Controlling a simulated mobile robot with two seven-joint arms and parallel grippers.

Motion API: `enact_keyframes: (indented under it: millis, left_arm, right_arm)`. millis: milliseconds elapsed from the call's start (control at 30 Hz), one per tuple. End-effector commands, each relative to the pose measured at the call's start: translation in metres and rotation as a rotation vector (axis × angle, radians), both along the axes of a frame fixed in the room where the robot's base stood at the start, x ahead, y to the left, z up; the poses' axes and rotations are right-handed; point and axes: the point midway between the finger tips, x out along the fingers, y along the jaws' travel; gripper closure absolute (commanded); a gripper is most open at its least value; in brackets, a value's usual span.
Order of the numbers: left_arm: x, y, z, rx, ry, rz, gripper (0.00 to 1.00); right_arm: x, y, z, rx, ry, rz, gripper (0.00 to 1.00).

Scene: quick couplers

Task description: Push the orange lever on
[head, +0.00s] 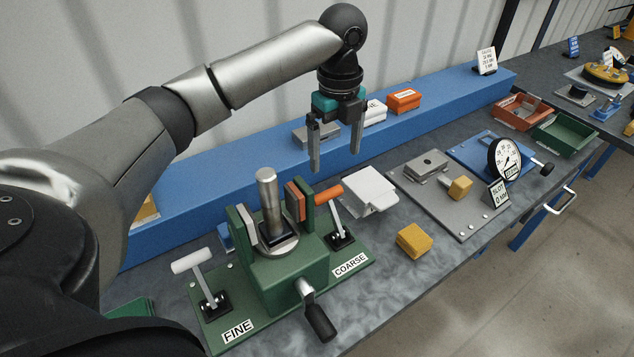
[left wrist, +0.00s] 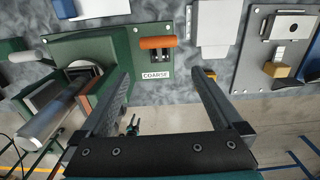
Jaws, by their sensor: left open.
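The orange lever (head: 329,194) stands on the green base at the side labelled COARSE, right of a green vise (head: 287,265) that holds a metal cylinder (head: 268,195). In the left wrist view the orange lever handle (left wrist: 157,43) lies sideways above the COARSE label (left wrist: 157,76). A white lever (head: 191,262) stands at the FINE side of the base. My left gripper (head: 335,168) is open and empty, pointing down above and behind the orange lever, apart from it. In the left wrist view its two fingers (left wrist: 163,84) frame the bench below the lever. My right gripper is not seen.
A white block (head: 370,190) and a yellow block (head: 414,240) lie right of the lever. A blue raised shelf (head: 230,160) with white and orange boxes runs behind. The vise handle (head: 318,318) juts forward.

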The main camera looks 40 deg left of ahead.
Motion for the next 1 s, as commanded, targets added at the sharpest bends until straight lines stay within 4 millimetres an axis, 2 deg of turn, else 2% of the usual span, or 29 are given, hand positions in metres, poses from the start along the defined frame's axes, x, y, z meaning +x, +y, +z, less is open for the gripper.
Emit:
enact_keyframes:
  millis: [33,133,267,367,800,1000]
  left_arm:
    - [0.002,0.005,0.007,-0.001,0.001,-0.008,0.0]
    - [0.002,0.011,0.013,-0.004,0.006,-0.018,0.0]
    - [0.002,0.012,0.005,-0.005,0.01,-0.021,0.0]
    - [0.001,0.012,-0.011,-0.004,0.009,-0.02,0.0]
    - [0.002,0.011,-0.104,-0.004,0.008,-0.02,0.0]
    - [0.002,0.011,-0.13,-0.005,0.006,-0.019,0.0]
  right_arm:
    - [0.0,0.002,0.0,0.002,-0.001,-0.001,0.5]
    - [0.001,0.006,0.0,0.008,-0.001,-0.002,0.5]
    - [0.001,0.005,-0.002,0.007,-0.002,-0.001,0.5]
    - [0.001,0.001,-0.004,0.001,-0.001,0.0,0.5]
    - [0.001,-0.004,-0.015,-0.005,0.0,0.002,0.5]
    - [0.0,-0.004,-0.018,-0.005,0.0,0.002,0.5]
